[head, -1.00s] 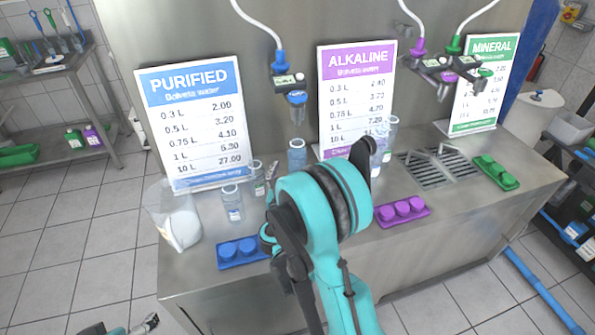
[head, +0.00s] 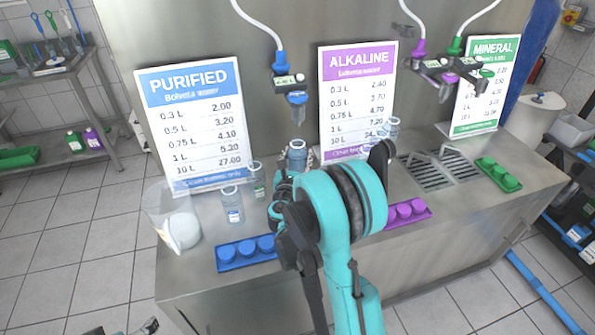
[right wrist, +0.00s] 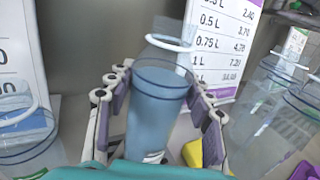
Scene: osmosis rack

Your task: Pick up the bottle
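A clear bluish bottle (head: 297,157) stands upright on the steel counter, under the blue-marked tap. In the right wrist view the bottle (right wrist: 157,105) fills the middle, between the two fingers. My right gripper (head: 292,172) is around it, largely hidden behind my own arm in the head view. In the right wrist view the right gripper (right wrist: 162,105) is open, one finger on each side; a narrow gap shows on the left, and contact on the right is unclear. My left gripper (head: 149,326) barely shows at the bottom left edge; its fingers are unclear.
Other clear bottles stand left (head: 232,205) and right (head: 391,128) of it. A blue cap tray (head: 222,262) and purple cap tray (head: 426,212) lie near the counter's front edge. The blue tap (head: 297,98) hangs above; price boards (head: 190,75) stand behind.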

